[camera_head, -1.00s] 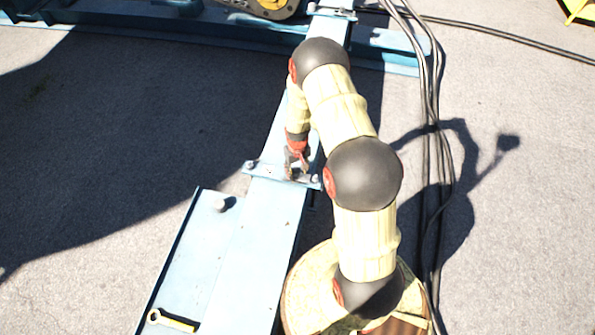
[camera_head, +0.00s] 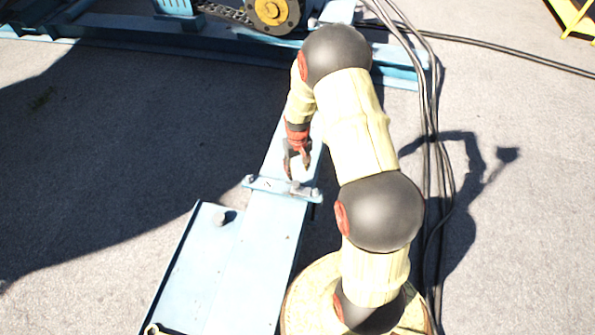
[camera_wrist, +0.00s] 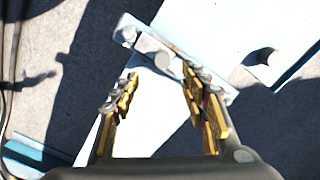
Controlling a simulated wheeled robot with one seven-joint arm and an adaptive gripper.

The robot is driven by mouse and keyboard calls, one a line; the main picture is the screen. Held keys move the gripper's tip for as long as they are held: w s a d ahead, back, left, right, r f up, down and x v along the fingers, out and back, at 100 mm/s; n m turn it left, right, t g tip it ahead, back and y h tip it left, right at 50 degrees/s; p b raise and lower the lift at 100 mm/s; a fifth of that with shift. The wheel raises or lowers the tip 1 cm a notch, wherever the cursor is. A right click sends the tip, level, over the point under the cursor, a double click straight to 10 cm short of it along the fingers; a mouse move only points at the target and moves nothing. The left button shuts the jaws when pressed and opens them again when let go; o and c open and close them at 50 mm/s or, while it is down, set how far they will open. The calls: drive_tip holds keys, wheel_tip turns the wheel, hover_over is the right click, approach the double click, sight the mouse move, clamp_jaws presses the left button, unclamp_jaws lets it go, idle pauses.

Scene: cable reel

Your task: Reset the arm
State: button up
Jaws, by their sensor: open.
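My gripper (camera_head: 296,160) hangs from my arm over the pale blue beam (camera_head: 268,228) in the head view. It is near the bolted cross plate (camera_head: 262,186) on that beam. In the wrist view, my gripper (camera_wrist: 158,90) shows two gold-and-grey fingers spread apart with nothing between them. Beyond the fingers lie the beam and the cross plate with a grey cylindrical pin or bolt (camera_wrist: 152,47). The gripper appears apart from the beam, though the exact gap is hard to tell.
A blue frame (camera_head: 130,45) with a yellow-hubbed wheel (camera_head: 272,12) stands at the back. Black cables (camera_head: 432,130) run along the ground to the right of my arm. Open ground (camera_head: 90,170) is on the left.

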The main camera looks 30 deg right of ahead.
idle(0.4)
drive_tip(key=s+a+g, duration=0.2)
drive_tip(key=s, duration=0.4)
drive_tip(key=s+a+r+t, duration=0.2)
drive_tip(key=s+a+r, duration=0.2)
drive_tip(key=r, duration=1)
drive_tip(key=s+a+r+n+t, duration=0.1)
drive_tip(key=s+a+r+t, duration=0.2)
drive_tip(key=r, duration=1.1)
drive_tip(key=s+a+r+t+p, duration=0.1)
drive_tip(key=s+a+r+t, duration=0.1)
drive_tip(key=s+a+r, duration=0.4)
drive_tip(key=s+r, duration=0.4)
drive_tip(key=r, duration=0.4)
drive_tip(key=shift+s+a+r+n+t, duration=0.2)
drive_tip(key=shift+r+n+t, duration=0.1)
drive_tip(key=shift+r+n, duration=0.1)
